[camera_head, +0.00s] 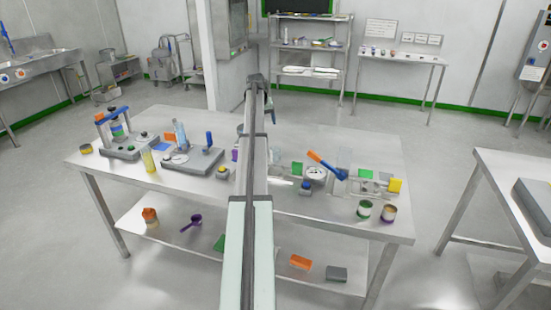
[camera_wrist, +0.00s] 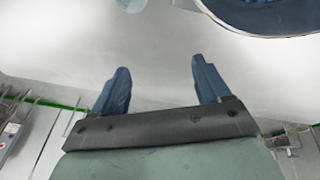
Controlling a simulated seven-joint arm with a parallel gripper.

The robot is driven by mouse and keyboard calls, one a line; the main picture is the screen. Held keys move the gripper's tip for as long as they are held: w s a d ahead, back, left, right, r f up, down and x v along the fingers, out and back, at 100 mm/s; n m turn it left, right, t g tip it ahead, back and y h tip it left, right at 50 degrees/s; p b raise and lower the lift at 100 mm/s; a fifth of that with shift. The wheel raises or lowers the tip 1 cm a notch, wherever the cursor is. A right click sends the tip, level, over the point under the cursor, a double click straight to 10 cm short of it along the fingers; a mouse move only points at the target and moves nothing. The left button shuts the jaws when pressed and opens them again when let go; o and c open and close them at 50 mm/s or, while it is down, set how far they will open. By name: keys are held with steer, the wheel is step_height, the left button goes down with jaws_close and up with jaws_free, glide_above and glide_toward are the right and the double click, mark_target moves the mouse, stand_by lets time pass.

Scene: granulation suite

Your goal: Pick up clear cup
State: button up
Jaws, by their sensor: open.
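My gripper (camera_wrist: 160,66) shows in the wrist view with its two blue fingers spread apart and nothing between them. A pale surface lies beyond the fingers. I cannot identify the clear cup with certainty. A small clear vessel (camera_head: 240,129) shows partly at the left edge of my arm in the head view, and a clear upright object (camera_head: 344,158) stands on the right half of the table. In the wrist view, a round grey rim with a dark blue inside (camera_wrist: 262,14) is cut off at the top right. My arm hides the middle of the table in the head view.
The steel table (camera_head: 320,211) holds two grey devices (camera_head: 192,160) on the left. A yellowish cylinder (camera_head: 149,160), an orange-and-blue tool (camera_head: 327,165) and two small tins (camera_head: 389,212) also stand there. The lower shelf holds several loose items. Another table (camera_head: 500,185) stands at right.

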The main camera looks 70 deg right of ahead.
mark_target(276, 153)
steer(key=s+a+y, duration=0.3)
steer(key=s+y, duration=0.1)
steer(key=s, duration=0.2)
steer(key=shift+n, duration=0.3)
step_height(276, 153, down, 8)
steer(key=shift+f, duration=0.25)
steer(key=shift+d+f, duration=0.15)
steer(key=shift+f, duration=1.4)
steer(key=shift+d+f, duration=0.15)
steer(key=shift+f, duration=1.35)
steer(key=c, duration=1.1)
steer(key=shift+r, duration=0.1)
